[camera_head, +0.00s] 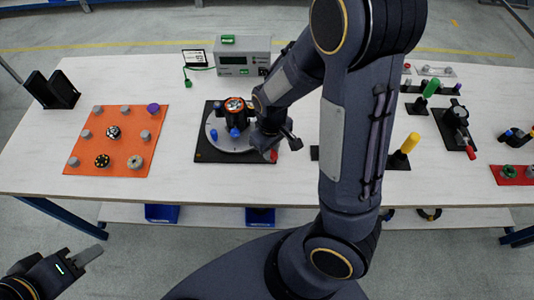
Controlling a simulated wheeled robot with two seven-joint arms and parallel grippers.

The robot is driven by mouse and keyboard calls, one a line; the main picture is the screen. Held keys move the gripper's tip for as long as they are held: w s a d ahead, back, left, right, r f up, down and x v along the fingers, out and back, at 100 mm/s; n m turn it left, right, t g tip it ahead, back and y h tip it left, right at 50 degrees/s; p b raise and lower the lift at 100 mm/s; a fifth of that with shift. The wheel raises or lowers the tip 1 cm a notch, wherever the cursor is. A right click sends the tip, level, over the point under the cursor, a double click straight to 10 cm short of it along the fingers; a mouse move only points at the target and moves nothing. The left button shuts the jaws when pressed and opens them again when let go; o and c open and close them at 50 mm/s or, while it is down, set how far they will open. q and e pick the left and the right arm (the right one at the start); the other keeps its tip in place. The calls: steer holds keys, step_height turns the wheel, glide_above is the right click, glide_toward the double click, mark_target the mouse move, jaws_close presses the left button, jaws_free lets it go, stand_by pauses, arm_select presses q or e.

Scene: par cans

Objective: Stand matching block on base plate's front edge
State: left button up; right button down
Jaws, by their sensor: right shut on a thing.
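A black base plate (205,153) lies on the white table, bearing a round grey dial disc (220,140). I cannot tell whether the block touches the plate. My left gripper (88,255) is low at the left, off the table; its opening is unclear.
An orange mat (120,150) with several small knobs lies at left, near a black stand (52,90). A grey meter box (240,57) stands behind the plate. Yellow-handled (405,148) and red-handled (465,145) parts lie at right. My right arm hides the table's middle.

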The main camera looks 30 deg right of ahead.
steer(key=w+f, duration=0.3)
steer(key=f, duration=0.1)
steer(key=shift+w+d+f, duration=0.1)
steer(key=shift+d, duration=0.3)
steer(key=shift+w+f+p, duration=0.2)
steer(key=shift+f+p, duration=0.15)
steer(key=shift+f, duration=1.4)
steer(key=shift+f, duration=0.2)
steer(key=c, duration=1.3)
jaws_free()
steer(key=shift+r, duration=0.15)
